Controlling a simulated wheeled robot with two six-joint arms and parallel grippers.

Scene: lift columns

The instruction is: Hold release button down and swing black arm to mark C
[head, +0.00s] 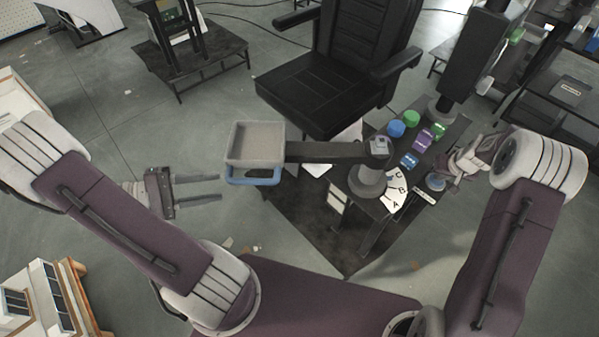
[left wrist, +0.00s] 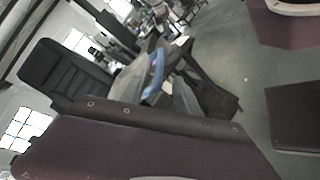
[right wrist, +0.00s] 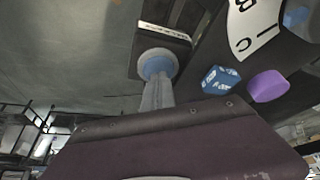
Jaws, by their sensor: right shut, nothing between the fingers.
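The black arm (head: 325,151) reaches left from a grey post (head: 370,181). Its outer end carries a grey tray (head: 256,141) with a blue handle (head: 253,181); the handle also shows in the left wrist view (left wrist: 157,70). A white dial (head: 397,192) lettered A, B and C lies at the post's foot. The blue release button (head: 435,183) sits right of the dial. My right gripper (head: 447,174) is shut and empty, its fingertips at the button (right wrist: 158,62); whether it is pressed I cannot tell. My left gripper (head: 220,188) is open and empty, left of the handle.
Blue, green and purple blocks (head: 424,137) stand on the dark table (head: 452,134) behind the dial. A black chair (head: 320,90) stands close behind the black arm.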

